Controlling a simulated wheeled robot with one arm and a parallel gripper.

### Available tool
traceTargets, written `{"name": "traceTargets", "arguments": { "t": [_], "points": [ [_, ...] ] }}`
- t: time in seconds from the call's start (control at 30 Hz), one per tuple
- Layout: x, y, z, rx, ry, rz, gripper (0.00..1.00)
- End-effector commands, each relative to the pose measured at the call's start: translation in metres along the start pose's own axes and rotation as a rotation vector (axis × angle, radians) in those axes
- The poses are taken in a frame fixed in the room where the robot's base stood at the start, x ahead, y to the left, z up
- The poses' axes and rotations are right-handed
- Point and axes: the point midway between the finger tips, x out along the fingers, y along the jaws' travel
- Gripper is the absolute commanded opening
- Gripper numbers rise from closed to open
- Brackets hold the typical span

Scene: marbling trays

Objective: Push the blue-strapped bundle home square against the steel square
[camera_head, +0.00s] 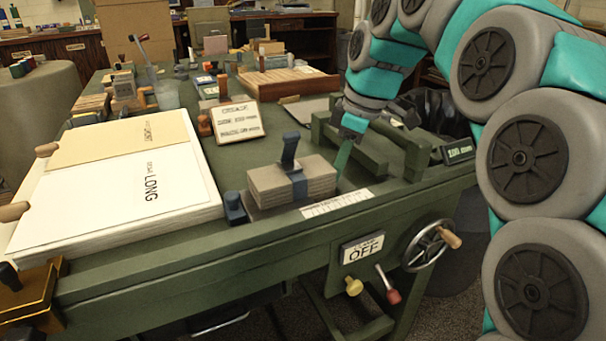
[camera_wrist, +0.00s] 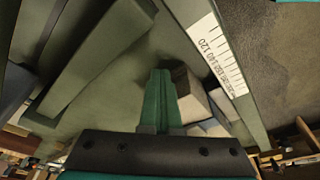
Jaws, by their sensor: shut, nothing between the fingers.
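The bundle (camera_head: 268,184) is a grey-brown stack of boards near the front edge of the green bench. A blue strap (camera_head: 299,186) with an upright dark blue grip (camera_head: 290,150) crosses its middle. My gripper (camera_head: 342,162) is shut and empty, its teal fingers pointing down close beside the bundle's right end. In the wrist view, my gripper's fingers (camera_wrist: 159,85) lie close beside the pale bundle (camera_wrist: 190,102); I cannot tell whether they touch it. A dark blue block (camera_head: 235,207) stands at the bundle's left end. I cannot clearly make out the steel square.
A white ruler (camera_head: 337,203) lies along the front edge, also seen in the wrist view (camera_wrist: 217,55). A green frame (camera_head: 362,150) stands right of my gripper. A large paper stack (camera_head: 120,185) fills the left. A sign (camera_head: 237,120) and several tools stand behind.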

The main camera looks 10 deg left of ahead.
Motion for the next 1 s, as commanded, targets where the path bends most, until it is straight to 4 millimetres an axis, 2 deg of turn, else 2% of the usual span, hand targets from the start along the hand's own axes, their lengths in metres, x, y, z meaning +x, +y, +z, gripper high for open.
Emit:
{"name": "traceTargets", "arguments": {
  "t": [0.53, 1.0],
  "points": [
    [-0.04, 0.007, -0.005, 0.0, 0.0, 0.001, 0.0],
    [-0.042, 0.007, -0.005, 0.0, -0.001, 0.0, 0.0]
  ]
}}
